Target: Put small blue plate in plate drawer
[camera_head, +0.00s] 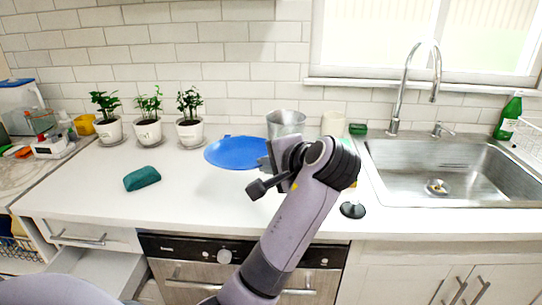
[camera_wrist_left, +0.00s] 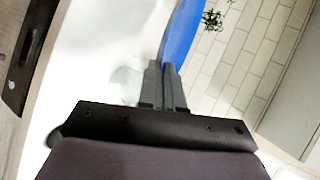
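The blue plate (camera_head: 232,150) is at the back of the white counter, left of the metal pot. In the left wrist view the plate (camera_wrist_left: 182,35) shows nearly edge-on, rising from the fingertips. My left gripper (camera_head: 268,164) is at the plate's right edge. Its fingers (camera_wrist_left: 165,80) are close together and look shut on the plate's rim. I cannot tell whether the plate still touches the counter. A drawer (camera_head: 95,270) stands pulled out below the counter at the lower left, and the part of it I see looks empty. My right gripper is not in view.
Several potted plants (camera_head: 148,132) stand along the back wall. A teal sponge (camera_head: 142,178) lies left of the plate. A metal pot (camera_head: 286,122) stands behind my arm. The sink (camera_head: 440,170) is on the right.

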